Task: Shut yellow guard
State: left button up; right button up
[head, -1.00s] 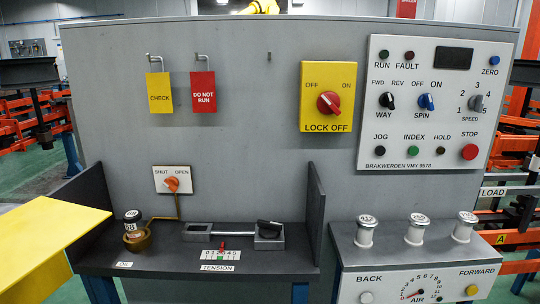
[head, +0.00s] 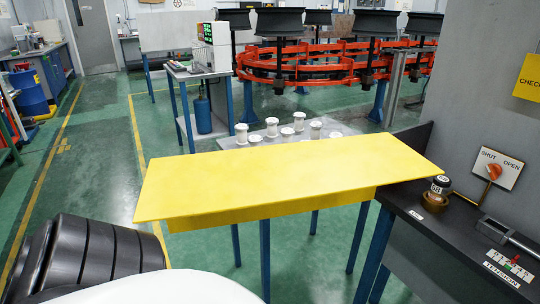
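A wide flat yellow panel (head: 285,178), which looks like the yellow guard, lies level across the middle of the head view. Its right end reaches the dark bench (head: 410,215) beside the grey wall panel. Blue legs show below it; I cannot tell whether they belong to it. Any hinge or handle is not visible. Neither of my grippers is in view. A black ribbed part and a white part at the lower left look like my own arm and body.
White spools (head: 287,133) stand behind the panel. A cart (head: 200,85) and orange rails (head: 330,62) are farther back. Green floor at left is open.

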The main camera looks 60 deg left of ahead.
aim_at(208, 190)
jog(key=k, duration=1.4)
jog(key=u, duration=2.7)
jog(key=i, duration=3.3)
jog(key=z, duration=3.75)
jog(key=i, duration=1.05)
jog(key=u, duration=0.05)
